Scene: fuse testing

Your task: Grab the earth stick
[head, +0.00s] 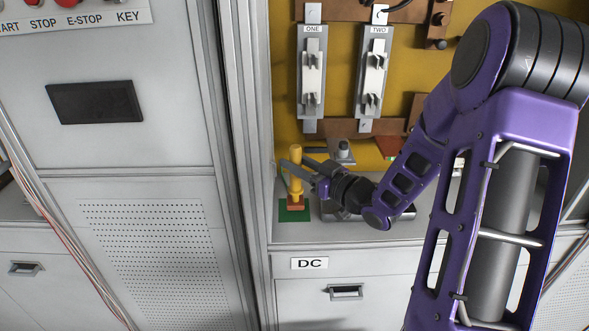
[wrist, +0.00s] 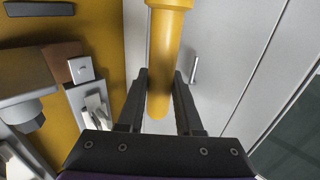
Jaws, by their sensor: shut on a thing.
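The earth stick (head: 296,172) is a yellow upright rod in the head view. It stands over a small green base (head: 294,214) with a brown block, on the grey ledge left of my arm. My gripper (head: 312,178) reaches it from the right and is shut on it. In the wrist view the yellow stick (wrist: 166,60) runs between the two dark fingers of my gripper (wrist: 160,88). The head view does not show clearly whether the stick's lower end is clear of its base.
Two fuse holders labelled ONE (head: 312,75) and TWO (head: 374,75) are on the yellow back panel. A grey cabinet post (head: 240,130) stands close left of the stick. The DC drawer (head: 345,292) is below the ledge.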

